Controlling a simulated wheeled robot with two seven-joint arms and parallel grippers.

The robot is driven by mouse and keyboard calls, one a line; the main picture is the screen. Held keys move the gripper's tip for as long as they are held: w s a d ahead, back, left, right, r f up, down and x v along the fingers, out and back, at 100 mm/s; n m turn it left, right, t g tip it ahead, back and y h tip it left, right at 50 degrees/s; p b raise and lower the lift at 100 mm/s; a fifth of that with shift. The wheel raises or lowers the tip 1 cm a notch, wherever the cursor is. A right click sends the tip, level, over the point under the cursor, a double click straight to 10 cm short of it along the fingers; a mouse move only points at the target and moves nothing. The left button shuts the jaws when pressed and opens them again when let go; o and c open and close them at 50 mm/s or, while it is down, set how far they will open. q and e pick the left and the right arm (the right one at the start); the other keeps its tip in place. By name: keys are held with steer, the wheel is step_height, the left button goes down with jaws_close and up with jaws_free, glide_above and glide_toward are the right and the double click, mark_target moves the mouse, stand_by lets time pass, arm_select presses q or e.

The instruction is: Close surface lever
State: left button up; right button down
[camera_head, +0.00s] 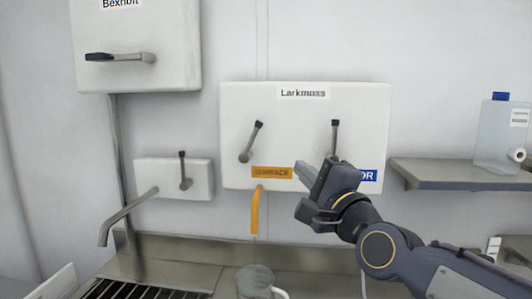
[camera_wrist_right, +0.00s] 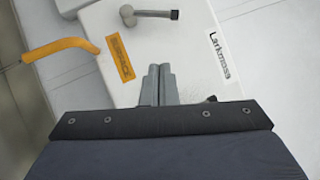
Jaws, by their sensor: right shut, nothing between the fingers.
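The surface lever (camera_head: 251,142) is a grey lever with a black tip on the left half of the white Larkmoss box (camera_head: 370,101). It stands tilted, tip up and to the right, above the orange SURFACE label (camera_head: 272,173). In the right wrist view the lever (camera_wrist_right: 150,14) is at the top, beyond my fingertips. My right gripper (camera_head: 301,170) is shut and empty, in front of the box at its lower middle, right of the label and apart from the lever. It also shows in the wrist view (camera_wrist_right: 158,72). My left gripper is not in view.
A second lever (camera_head: 334,138) is upright on the right half, partly behind my gripper. An orange spout (camera_head: 255,211) hangs below the box. A jug (camera_head: 254,280) stands beneath. A shelf (camera_head: 440,172) with a clear container (camera_head: 500,137) is at right. A tap (camera_head: 125,215) is at left.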

steer(key=m, duration=0.2)
steer(key=p, duration=0.3)
glide_toward(253, 140)
steer(key=w+d, duration=0.3)
steer(key=w, duration=0.1)
steer(key=w+a+p, duration=0.1)
steer(key=a+r+p, duration=0.1)
steer(key=w+a+r, duration=0.1)
steer(key=shift+w+a+p, duration=0.35)
steer(key=shift+p, duration=0.05)
steer(key=shift+r, duration=0.1)
